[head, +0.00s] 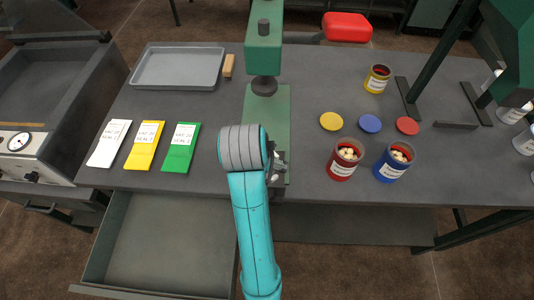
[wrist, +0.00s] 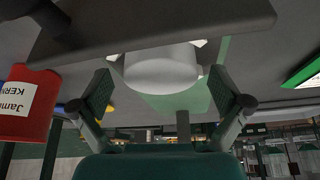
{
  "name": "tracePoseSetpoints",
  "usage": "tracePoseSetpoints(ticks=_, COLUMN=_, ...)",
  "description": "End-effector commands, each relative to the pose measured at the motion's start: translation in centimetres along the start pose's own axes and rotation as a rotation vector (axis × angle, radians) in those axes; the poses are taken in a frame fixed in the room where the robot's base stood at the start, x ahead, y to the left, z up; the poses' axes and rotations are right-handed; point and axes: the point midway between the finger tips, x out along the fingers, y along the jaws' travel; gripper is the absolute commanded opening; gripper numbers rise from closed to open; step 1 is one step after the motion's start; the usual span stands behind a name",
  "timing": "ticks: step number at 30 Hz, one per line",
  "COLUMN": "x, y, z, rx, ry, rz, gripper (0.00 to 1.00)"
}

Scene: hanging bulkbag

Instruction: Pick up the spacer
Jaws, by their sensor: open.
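A pale, rounded block (wrist: 160,68) shows between my fingers in the wrist view, in front of the green press base. It may be the spacer, but I cannot tell for sure. In the head view my arm hides most of that spot. My gripper (head: 278,166) is at the front end of the green press base (head: 277,120), seen partly behind my wrist. In the wrist view my gripper (wrist: 160,82) is open, with one finger on each side of the pale block and gaps beside it. A small wooden block (head: 228,66) lies beside the tray.
The green press column (head: 264,45) stands behind my gripper. Red (head: 342,165) and blue (head: 391,168) cans stand to the right, with several lids behind. Three coloured packets (head: 143,145) lie left. An open drawer (head: 160,240) juts out at front left.

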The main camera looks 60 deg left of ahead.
Motion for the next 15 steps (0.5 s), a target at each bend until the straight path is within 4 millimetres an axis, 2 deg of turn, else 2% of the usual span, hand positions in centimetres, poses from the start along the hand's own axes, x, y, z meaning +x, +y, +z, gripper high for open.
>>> tracePoseSetpoints(ticks=6, x=0.00, y=-0.03, z=0.05, rx=0.000, ry=0.001, rz=0.000, gripper=1.00)
tracePoseSetpoints(ticks=7, x=0.00, y=-0.03, z=0.04, rx=0.000, ry=0.001, rz=0.000, gripper=0.97)
tracePoseSetpoints(ticks=15, x=0.01, y=-0.02, z=0.03, rx=0.000, ry=0.001, rz=0.000, gripper=0.30)
